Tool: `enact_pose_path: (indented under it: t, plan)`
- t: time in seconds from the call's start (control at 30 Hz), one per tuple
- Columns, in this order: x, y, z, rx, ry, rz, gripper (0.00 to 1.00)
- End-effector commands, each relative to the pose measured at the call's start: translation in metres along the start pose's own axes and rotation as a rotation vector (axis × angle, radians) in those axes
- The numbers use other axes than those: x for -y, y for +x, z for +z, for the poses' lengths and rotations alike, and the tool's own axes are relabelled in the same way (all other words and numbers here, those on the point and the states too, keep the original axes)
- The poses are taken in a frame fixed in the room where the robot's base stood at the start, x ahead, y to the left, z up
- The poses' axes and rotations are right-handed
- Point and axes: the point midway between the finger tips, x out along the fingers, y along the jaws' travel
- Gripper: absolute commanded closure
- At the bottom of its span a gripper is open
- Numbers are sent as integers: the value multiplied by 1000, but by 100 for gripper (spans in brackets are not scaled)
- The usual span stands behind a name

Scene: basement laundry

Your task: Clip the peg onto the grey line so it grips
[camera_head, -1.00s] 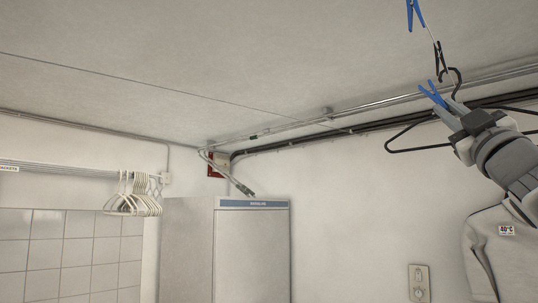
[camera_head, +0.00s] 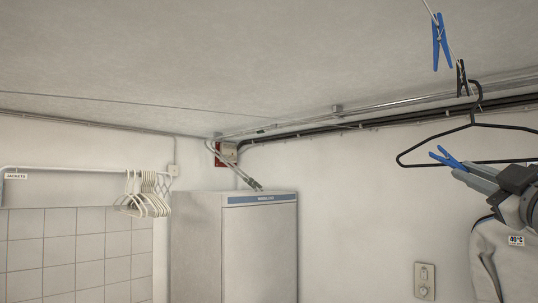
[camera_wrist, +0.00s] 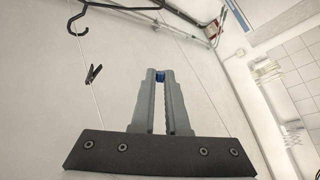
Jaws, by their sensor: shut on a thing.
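My gripper (camera_head: 468,172) is shut on a blue peg (camera_head: 446,157) at the right of the head view, with the peg's two prongs pointing up and left. In the wrist view only a small blue part of the peg (camera_wrist: 160,76) shows between the fingertips (camera_wrist: 160,82). A thin pale line (camera_head: 451,52) hangs at the upper right, with another blue peg (camera_head: 441,42) and a black peg (camera_head: 461,77) on it. In the wrist view the black peg (camera_wrist: 93,74) is left of my fingers. A thin grey line (camera_head: 110,99) crosses the ceiling. The held peg appears apart from both lines.
A black hanger (camera_head: 425,147) hangs close behind my gripper. A light garment (camera_head: 494,262) is below it. Pipes (camera_head: 385,108) run along the wall top. A tall white cabinet (camera_head: 258,250) and a rail with white hangers (camera_head: 150,195) stand left. The middle is open.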

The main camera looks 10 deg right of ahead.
Motion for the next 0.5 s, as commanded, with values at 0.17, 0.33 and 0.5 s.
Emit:
enact_pose_path:
  t: [0.17, 0.33, 0.5]
  plan:
    - [-1, 0, 0, 44, 1, -51, 100]
    - [3, -2, 5, 86, 1, -105, 100]
    - [8, -4, 12, 148, 3, -178, 100]
